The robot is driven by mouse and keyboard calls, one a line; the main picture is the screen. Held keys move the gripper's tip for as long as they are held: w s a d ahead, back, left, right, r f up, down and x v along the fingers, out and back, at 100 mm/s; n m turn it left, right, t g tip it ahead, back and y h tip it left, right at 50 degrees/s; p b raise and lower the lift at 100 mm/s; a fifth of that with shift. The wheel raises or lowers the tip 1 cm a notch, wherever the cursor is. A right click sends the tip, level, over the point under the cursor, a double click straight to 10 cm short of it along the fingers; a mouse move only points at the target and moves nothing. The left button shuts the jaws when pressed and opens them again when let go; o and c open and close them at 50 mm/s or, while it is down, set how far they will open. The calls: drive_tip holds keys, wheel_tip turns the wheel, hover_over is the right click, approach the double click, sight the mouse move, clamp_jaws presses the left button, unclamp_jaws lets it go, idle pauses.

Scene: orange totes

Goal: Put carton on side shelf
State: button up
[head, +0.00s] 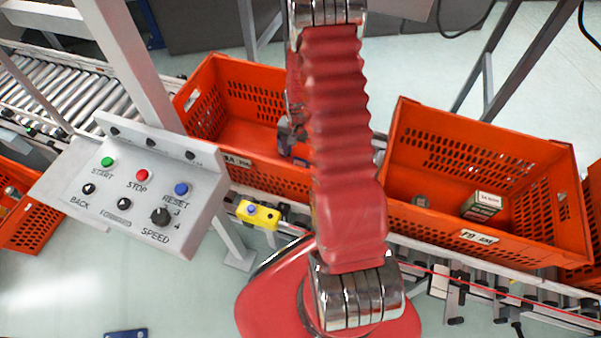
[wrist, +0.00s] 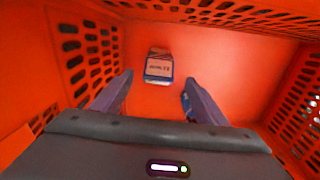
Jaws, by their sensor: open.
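A small carton (wrist: 158,66) with a pale label and blue and red edges lies on the floor of an orange tote in the wrist view. My gripper (wrist: 157,82) is open and empty, its two purple-grey fingers pointing into the tote. The carton shows beyond the fingertips, between their lines, and appears apart from them. In the head view, my red arm covers most of my gripper and part of the left tote (head: 215,130). I cannot make out a side shelf in either view.
A second orange tote (head: 570,215) at the right holds a green and white box (head: 485,204) and a small dark item (head: 421,201). A control panel (head: 150,185) stands at the left, with a roller conveyor (head: 80,90) behind it. Tote walls surround my gripper closely.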

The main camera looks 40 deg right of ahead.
sight(300, 165)
drive_tip(key=shift+f, duration=1.75)
drive_tip(key=shift+f, duration=0.1)
drive_tip(key=shift+w+d+f, duration=0.1)
drive_tip(key=shift+d+f, duration=0.1)
drive_tip(key=shift+f, duration=1.05)
drive_tip(key=shift+d+f, duration=0.15)
drive_tip(key=shift+f, duration=1.1)
drive_tip(key=shift+c, duration=0.4)
clamp_jaws()
drive_tip(key=shift+r, duration=0.2)
drive_tip(key=shift+r, duration=4.85)
